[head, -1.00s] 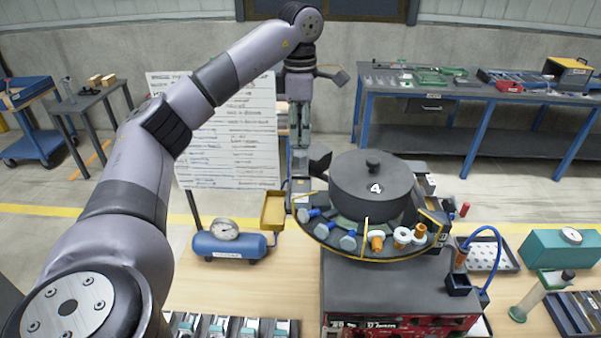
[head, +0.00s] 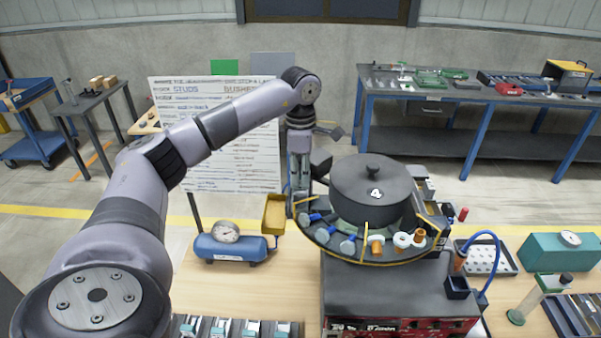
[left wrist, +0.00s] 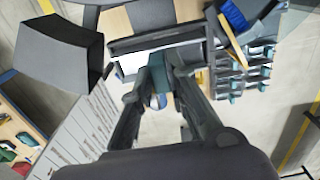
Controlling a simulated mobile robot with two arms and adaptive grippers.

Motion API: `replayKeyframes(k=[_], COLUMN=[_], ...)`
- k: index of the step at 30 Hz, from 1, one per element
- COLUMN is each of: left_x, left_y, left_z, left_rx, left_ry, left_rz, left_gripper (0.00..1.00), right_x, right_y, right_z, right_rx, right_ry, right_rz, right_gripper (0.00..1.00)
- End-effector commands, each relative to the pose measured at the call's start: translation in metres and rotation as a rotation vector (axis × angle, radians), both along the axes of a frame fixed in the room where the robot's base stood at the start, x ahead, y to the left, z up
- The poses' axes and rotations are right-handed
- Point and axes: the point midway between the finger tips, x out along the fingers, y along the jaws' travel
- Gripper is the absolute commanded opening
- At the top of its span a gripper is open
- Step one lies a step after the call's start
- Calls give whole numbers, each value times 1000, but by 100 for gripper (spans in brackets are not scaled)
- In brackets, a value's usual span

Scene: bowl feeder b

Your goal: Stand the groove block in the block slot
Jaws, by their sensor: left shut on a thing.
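My left gripper (left wrist: 165,85) shows in the left wrist view with its two fingers closing around a dark teal block (left wrist: 157,76), which seems to be the groove block. Its groove cannot be made out. In the head view my left gripper (head: 301,192) hangs down behind the left rim of the bowl feeder (head: 372,192), and the rim and arm hide most of the tips. The block does not show clearly there. I cannot pick out the block slot with certainty in either view. My right gripper is not in view.
A yellow tray (head: 275,213) and a blue tank with a gauge (head: 232,243) stand left of the feeder. A row of teal-topped fixtures (head: 222,328) lies at the front edge. A blue hose (head: 488,240) and a white-holed tray (head: 486,257) stand to the right.

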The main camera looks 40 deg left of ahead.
Motion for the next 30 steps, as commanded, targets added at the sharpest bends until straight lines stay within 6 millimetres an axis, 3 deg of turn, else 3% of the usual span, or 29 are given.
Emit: replayKeyframes(k=[3, 4, 13, 25, 30], left_x=[0, 0, 0, 1, 2], left_y=[0, 0, 0, 0, 0], left_z=[-2, -3, -2, 4, 30], left_rx=[0, 0, 0, 0, -1], left_ry=[-1, 0, 0, -3, -8], left_rz=[0, 0, 0, 0, 0], left_gripper=[0, 15, 35, 35, 35], right_x=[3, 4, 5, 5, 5], right_y=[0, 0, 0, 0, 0], right_z=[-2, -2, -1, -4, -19], right_rx=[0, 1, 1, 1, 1], right_ry=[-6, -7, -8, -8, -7], right_rz=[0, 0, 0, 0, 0], right_gripper=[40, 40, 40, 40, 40])
